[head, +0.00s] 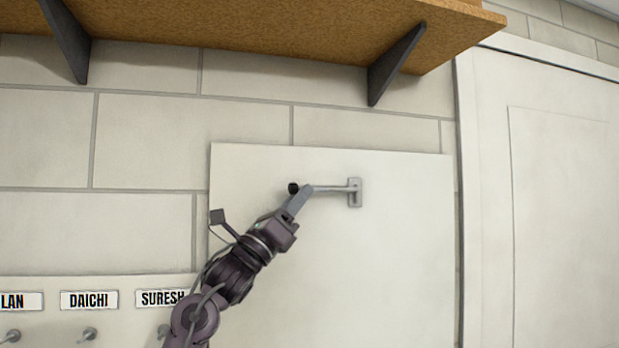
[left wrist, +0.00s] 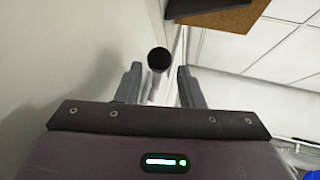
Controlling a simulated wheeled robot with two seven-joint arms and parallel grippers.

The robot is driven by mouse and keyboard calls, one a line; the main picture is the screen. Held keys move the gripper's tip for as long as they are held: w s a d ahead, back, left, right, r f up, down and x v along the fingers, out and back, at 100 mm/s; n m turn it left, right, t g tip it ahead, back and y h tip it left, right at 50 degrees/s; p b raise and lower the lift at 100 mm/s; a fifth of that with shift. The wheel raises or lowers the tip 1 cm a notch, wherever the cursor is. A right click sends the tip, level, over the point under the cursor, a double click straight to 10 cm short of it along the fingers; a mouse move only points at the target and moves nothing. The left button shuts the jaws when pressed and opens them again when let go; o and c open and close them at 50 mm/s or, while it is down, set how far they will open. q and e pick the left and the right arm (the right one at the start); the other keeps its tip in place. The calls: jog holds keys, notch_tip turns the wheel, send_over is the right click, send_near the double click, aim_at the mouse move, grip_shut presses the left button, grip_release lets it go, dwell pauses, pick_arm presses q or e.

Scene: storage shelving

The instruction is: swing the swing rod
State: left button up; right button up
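The swing rod (head: 333,189) is a thin grey metal bar with a black round end (head: 293,188). It sticks out to the left from a grey bracket (head: 355,192) on a white wall panel (head: 390,260). My left gripper (head: 303,192) reaches up from below to the rod near its black end. In the left wrist view, the rod's black end (left wrist: 159,60) lies between the two fingers of my left gripper (left wrist: 159,75). The fingers stand apart, with gaps visible on both sides of the rod. My right gripper is not in view.
A brown shelf (head: 290,35) on dark brackets (head: 393,65) hangs above the panel. Name labels (head: 89,299) and small metal hooks (head: 88,334) are at lower left. A white door (head: 560,200) stands at right. The space right of the rod's bracket is clear.

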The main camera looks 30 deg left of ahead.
aim_at(327, 189)
pick_arm(q)
jog(key=p+x, duration=0.1)
jog(key=x, duration=0.2)
jog(key=shift+d, duration=0.1)
jog(key=shift+w+d+p, duration=0.1)
jog(key=shift+w+p, duration=0.2)
jog(key=shift+w, duration=0.3)
jog(key=shift+r, duration=0.1)
jog(key=shift+s, duration=0.1)
jog(key=c, duration=0.7)
grip_shut()
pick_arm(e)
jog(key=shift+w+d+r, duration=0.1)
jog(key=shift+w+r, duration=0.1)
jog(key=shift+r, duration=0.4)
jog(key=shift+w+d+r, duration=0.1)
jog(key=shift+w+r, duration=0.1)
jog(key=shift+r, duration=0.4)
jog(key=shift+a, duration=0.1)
